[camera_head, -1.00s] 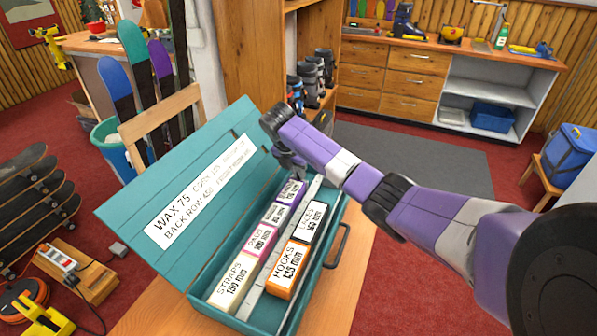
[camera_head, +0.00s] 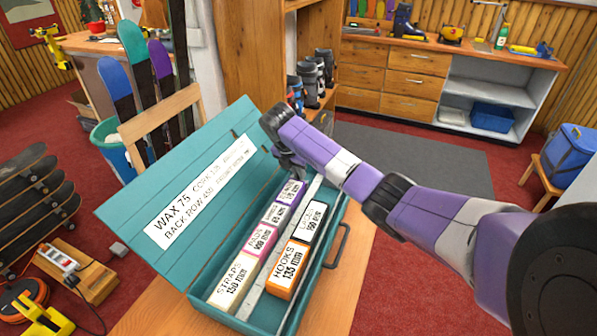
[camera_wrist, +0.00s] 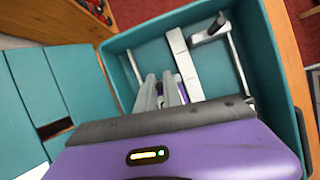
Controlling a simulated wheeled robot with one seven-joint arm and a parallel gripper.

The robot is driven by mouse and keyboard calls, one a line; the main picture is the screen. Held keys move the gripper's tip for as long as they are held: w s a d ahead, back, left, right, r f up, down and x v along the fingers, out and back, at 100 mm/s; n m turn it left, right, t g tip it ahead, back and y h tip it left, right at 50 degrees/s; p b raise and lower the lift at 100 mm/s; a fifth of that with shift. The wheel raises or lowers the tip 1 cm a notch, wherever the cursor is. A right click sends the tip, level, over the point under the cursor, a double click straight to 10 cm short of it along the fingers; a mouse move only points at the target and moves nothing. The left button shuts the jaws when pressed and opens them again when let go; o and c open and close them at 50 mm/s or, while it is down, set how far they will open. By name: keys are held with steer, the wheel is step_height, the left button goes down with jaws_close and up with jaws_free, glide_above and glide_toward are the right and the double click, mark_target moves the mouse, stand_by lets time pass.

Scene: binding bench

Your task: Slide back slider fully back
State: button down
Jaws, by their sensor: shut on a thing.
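The open teal box (camera_head: 334,215) holds two rows of labelled blocks with a pale divider strip (camera_head: 250,301) between them. The back row, by the lid, runs from the cream STRAPS block (camera_head: 233,282) past the pink-edged PADS block (camera_head: 259,238) to a purple-edged block (camera_head: 290,190). My gripper (camera_head: 289,163) reaches down at the far end of this row. In the wrist view its fingers (camera_wrist: 172,88) are close together on a small thing, apparently the back slider, which they hide. A dark knob on a pale slider piece (camera_wrist: 210,28) shows to the right of the pale divider.
The orange HOOKS block (camera_head: 286,268) and the dark-edged LACES block (camera_head: 311,220) form the front row. The open lid (camera_head: 185,165) slopes up at left. A dark handle (camera_head: 340,245) sits on the box's front wall. Wooden bench (camera_head: 345,285) is bare in front.

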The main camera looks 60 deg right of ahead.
stand_by(0.4)
steer(key=d+b, duration=0.1)
steer(key=d, duration=0.3)
steer(key=shift+w+d, duration=0.1)
steer(key=shift+d, duration=0.55)
steer(key=shift+r, duration=0.1)
steer(key=c, duration=1.5)
jaws_free()
steer(key=shift+d, duration=0.1)
steer(key=shift+w, duration=0.1)
steer(key=v, duration=0.7)
steer(key=shift+r, duration=0.35)
